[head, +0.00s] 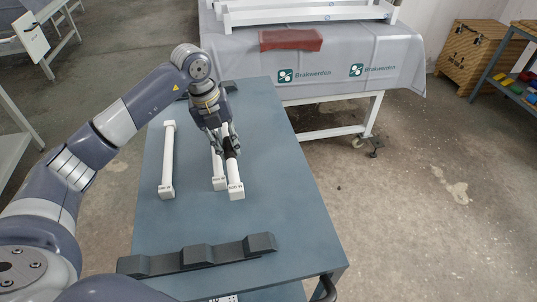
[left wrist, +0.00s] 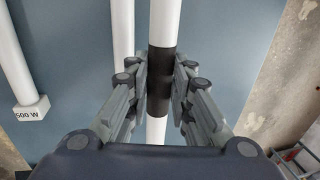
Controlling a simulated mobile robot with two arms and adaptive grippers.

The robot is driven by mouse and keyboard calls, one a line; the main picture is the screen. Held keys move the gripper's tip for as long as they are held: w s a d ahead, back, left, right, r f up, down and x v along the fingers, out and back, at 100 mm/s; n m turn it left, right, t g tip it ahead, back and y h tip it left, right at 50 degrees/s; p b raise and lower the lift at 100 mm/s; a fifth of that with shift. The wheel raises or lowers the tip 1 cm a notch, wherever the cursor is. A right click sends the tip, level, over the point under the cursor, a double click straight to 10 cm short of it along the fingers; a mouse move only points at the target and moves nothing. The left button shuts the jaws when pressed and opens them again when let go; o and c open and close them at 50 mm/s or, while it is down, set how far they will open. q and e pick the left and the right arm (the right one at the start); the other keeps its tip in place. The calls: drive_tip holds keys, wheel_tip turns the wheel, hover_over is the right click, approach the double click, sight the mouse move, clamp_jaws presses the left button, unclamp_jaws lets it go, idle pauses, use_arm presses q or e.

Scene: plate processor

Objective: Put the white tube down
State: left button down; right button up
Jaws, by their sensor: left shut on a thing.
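I cannot tell whether the tube touches the table. Two more white tubes lie to its left: one close beside it (head: 217,170), partly hidden by my gripper, and one farther left (head: 168,160). The far-left tube's end reads "500 W" in the left wrist view (left wrist: 30,108). My right gripper is not in view.
A dark notched rack (head: 198,256) lies across the table's near end, and another dark rack (head: 222,87) is at the far end. Behind stands a cloth-covered table (head: 330,60) with white frames and a reddish item (head: 290,39).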

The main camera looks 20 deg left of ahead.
use_arm(q)
drive_tip(key=p, duration=0.4)
hover_over(285, 187)
drive_tip(key=shift+s+a+f, duration=0.15)
drive_tip(key=shift+a+f, duration=0.1)
drive_tip(key=shift+f, duration=0.35)
wheel_tip(285, 187, down, 3)
drive_tip(key=shift+f+p, duration=0.2)
drive_tip(key=shift+p, duration=0.6)
drive_tip(key=shift+f, duration=0.1)
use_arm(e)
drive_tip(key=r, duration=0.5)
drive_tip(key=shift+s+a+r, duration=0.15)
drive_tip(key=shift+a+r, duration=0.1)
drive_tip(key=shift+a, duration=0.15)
use_arm(q)
drive_tip(key=shift+f, duration=0.15)
drive_tip(key=c, duration=1.4)
unclamp_jaws()
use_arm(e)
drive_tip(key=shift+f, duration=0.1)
